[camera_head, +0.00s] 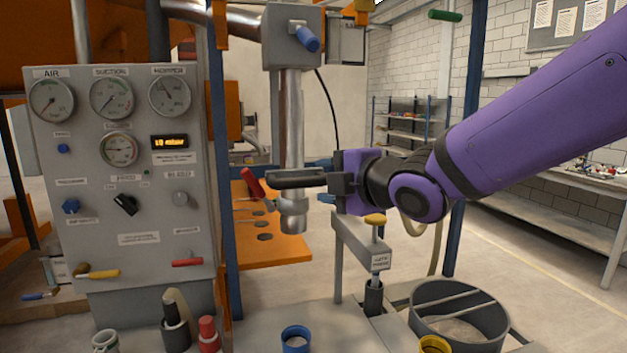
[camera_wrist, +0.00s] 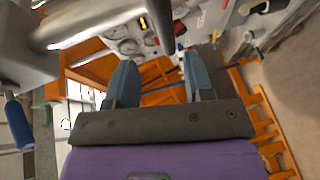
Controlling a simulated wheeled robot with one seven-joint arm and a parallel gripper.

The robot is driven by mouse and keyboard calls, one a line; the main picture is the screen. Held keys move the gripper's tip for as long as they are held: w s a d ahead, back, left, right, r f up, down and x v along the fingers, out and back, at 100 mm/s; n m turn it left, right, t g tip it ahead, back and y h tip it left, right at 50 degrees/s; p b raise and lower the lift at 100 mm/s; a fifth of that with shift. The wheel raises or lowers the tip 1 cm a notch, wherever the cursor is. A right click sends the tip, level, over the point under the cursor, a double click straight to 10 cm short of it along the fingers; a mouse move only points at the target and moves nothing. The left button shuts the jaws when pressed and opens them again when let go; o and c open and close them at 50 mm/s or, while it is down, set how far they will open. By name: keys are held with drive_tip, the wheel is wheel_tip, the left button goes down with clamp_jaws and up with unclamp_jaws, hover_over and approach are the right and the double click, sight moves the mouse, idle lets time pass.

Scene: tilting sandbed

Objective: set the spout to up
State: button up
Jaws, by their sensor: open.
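The spout seems to be the grey pipe (camera_head: 292,110) that hangs straight down from a grey box (camera_head: 290,22) with a blue handle (camera_head: 308,38). A red lever (camera_head: 252,183) sticks out at the left near its lower end. My gripper (camera_head: 272,178) reaches in from the right, its dark fingers level across the front of the lower pipe and hiding part of it. In the wrist view my gripper (camera_wrist: 158,75) is open, with nothing between the fingers. There the pipe (camera_wrist: 95,20) crosses the top left, beyond the fingertips. I cannot tell whether a finger touches it.
A grey gauge panel (camera_head: 130,170) with knobs stands at the left. A blue post (camera_head: 222,170) stands between it and the pipe. Below are a yellow-topped post (camera_head: 375,222), a round bin (camera_head: 460,290), a blue ring (camera_head: 296,335) and an orange plate (camera_head: 270,245).

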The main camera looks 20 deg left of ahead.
drive_tip(key=shift+v, duration=1.45)
drive_tip(key=shift+w, duration=0.1)
drive_tip(key=s+d+m+t+h, duration=0.15)
drive_tip(key=d+m+h, duration=1.05)
drive_tip(key=d, duration=1.6)
drive_tip(key=s+d+f+m+g, duration=0.2)
drive_tip(key=s+d+f+m, duration=0.1)
drive_tip(key=s+d+m, duration=0.3)
drive_tip(key=s+d+f+m+g, duration=0.3)
drive_tip(key=s+d+m, duration=0.3)
drive_tip(key=s+m, duration=0.4)
drive_tip(key=shift+s+h, duration=0.4)
drive_tip(key=shift+s, duration=0.7)
